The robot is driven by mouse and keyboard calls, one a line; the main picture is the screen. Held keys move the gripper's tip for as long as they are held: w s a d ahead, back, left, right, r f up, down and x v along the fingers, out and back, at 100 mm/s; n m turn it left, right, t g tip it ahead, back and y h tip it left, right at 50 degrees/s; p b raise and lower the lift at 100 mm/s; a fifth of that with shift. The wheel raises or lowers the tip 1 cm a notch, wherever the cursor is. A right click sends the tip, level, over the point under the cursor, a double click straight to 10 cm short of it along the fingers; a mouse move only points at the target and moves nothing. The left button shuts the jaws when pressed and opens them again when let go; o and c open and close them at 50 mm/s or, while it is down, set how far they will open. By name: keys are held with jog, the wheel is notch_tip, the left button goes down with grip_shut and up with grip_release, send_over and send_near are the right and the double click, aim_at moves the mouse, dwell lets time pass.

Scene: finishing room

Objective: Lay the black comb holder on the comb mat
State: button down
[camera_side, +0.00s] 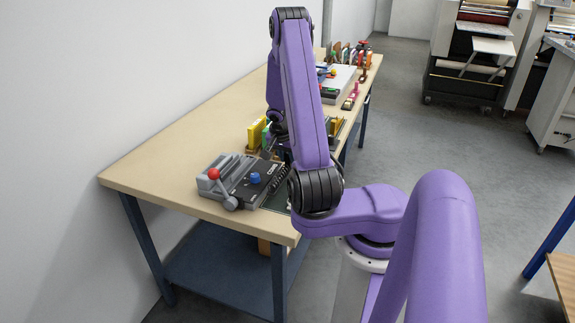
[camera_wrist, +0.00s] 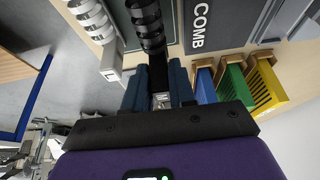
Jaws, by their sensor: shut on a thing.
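My gripper (camera_wrist: 158,88) is shut on the black comb holder (camera_wrist: 157,72), which sits between its dark blue fingers in the wrist view. A black coiled comb (camera_wrist: 149,24) extends from the holder, away from my gripper. A grey-green surface, apparently the comb mat (camera_wrist: 127,29), shows beside and under the comb. A dark panel marked COMB (camera_wrist: 201,27) lies right of it. Whether the holder touches the mat or hangs above it I cannot tell. In the side view my arm mostly hides the gripper; the black coil (camera_side: 280,178) shows beside the machine.
A grey binding machine (camera_side: 240,181) with a red knob stands at the bench's near end. Yellow, green and blue holders (camera_wrist: 235,82) stand right of my gripper in the wrist view. A white comb (camera_wrist: 92,19) lies left. The bench's front left (camera_side: 150,175) is clear.

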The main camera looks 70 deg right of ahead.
aim_at(286, 162)
jog(key=shift+w+d+f, duration=0.2)
jog(key=shift+f, duration=1.55)
jog(key=shift+f, duration=0.2)
jog(key=c, duration=1.2)
grip_release()
jog(key=shift+r, duration=0.15)
